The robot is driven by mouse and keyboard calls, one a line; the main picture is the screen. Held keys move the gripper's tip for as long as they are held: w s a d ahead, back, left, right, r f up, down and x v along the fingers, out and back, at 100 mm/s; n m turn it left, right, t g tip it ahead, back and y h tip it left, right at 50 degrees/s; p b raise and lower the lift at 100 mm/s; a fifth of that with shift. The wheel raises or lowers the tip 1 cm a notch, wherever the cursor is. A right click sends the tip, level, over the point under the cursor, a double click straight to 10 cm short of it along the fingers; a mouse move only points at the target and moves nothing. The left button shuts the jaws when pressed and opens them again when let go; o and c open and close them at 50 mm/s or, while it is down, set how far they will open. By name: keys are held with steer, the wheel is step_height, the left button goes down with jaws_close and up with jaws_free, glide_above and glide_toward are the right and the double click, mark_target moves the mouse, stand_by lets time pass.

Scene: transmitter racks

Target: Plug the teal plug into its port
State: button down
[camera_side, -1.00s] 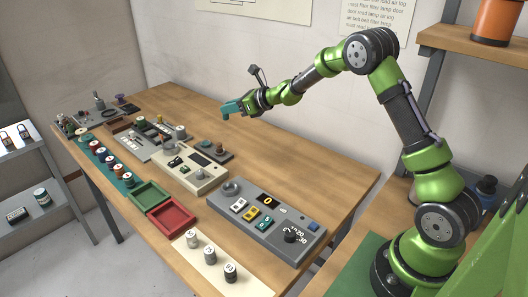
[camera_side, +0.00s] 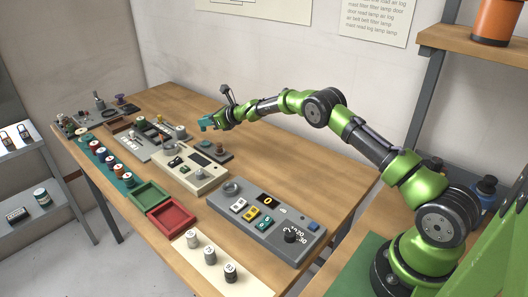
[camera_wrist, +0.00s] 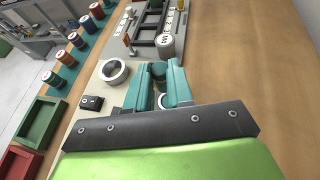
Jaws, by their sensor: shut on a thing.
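My gripper (camera_side: 209,123) is above the back part of the wooden table, over the area of the beige console (camera_side: 196,178). In the wrist view its teal fingers (camera_wrist: 157,76) are closed around a small teal plug (camera_wrist: 158,69), which shows only in part between the tips. The plug's lower end is hidden. A pale round piece (camera_wrist: 168,101) shows between the fingers nearer the palm. I cannot tell which opening is the teal plug's port.
A grey console (camera_side: 265,222) with coloured keys stands in front. Green (camera_side: 150,194) and red (camera_side: 171,217) trays and a row of spools (camera_side: 108,163) lie along the left edge. A slotted rack (camera_wrist: 150,33) with a white-topped cylinder (camera_wrist: 166,44) lies ahead. The table's right side is clear.

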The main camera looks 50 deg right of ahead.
steer(key=shift+f, duration=3.15)
steer(key=shift+f, duration=0.1)
steer(key=c, duration=1)
jaws_free()
